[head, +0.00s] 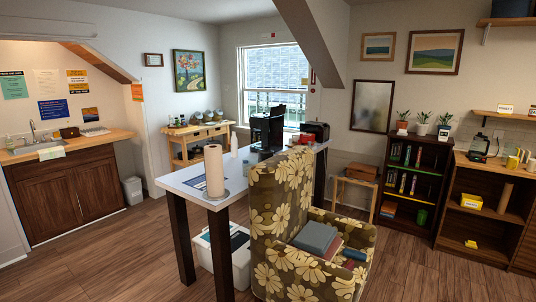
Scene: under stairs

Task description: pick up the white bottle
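A small white bottle (234,141) stands upright on the white-topped table (184,182), near its far left edge. It is to the left of a black machine that looks like a coffee maker (267,132). A paper towel roll (214,171) stands closer to me on the same table, to the left of the bottle. The bottle's lower part is hard to make out at this size. My gripper is not in the head view.
A floral armchair (274,211) with folded cloths stands in front of the table's right side. A white bin (216,258) is under the table. Wood floor (115,262) is open to the left. A dark bookshelf (410,185) stands right.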

